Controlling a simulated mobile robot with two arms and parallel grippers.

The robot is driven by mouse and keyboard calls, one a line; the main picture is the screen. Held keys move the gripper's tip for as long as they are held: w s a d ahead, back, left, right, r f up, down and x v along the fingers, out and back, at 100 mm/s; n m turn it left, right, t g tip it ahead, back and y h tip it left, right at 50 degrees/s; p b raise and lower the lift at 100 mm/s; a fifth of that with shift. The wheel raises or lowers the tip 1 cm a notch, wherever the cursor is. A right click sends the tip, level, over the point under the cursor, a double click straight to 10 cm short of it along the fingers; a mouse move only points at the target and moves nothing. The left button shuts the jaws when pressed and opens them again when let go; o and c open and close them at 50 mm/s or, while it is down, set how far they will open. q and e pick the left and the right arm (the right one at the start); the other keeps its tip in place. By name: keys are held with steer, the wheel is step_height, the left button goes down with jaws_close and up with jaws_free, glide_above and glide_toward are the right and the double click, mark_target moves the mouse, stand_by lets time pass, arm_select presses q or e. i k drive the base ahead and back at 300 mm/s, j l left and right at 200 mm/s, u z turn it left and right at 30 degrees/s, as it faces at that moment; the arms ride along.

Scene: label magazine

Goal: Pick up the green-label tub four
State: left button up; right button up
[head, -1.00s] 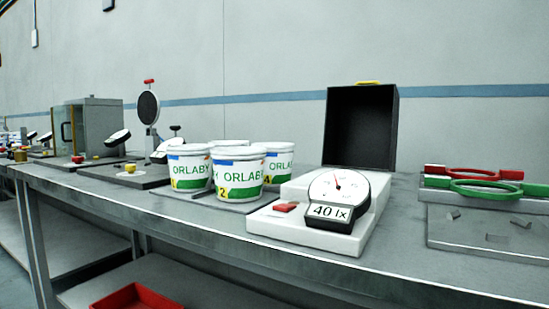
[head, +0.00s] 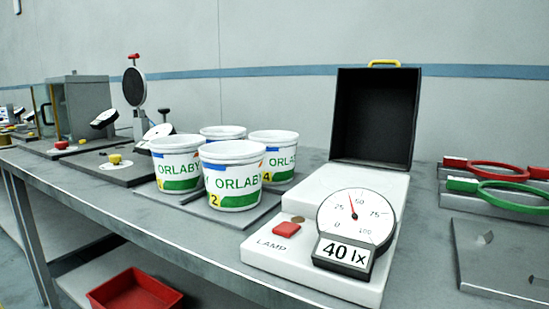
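Several white tubs with green ORLABY labels stand together on a grey plate (head: 262,212) on the bench. The tub marked 4 (head: 280,157) is at the right rear of the group, and its lower left is partly hidden by the tub marked 2 (head: 232,178) in front. The tub marked 1 (head: 176,165) stands at the left. Another tub (head: 222,132) stands at the back with its number hidden. Neither of my grippers shows in the head view.
A white lamp unit (head: 300,258) with a dial reading 40 lx and an open black box (head: 375,115) stands right of the tubs. Red (head: 495,168) and green (head: 500,190) ring-shaped tools lie further right. A red tray (head: 135,292) is on the lower shelf.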

mark_target(280, 159)
steer(key=k+j, duration=0.15)
steer(key=j, duration=0.2)
steer(key=k+j+u, duration=0.1)
steer(key=j, duration=0.25)
steer(key=k+j, duration=0.25)
steer(key=j+u, duration=0.05)
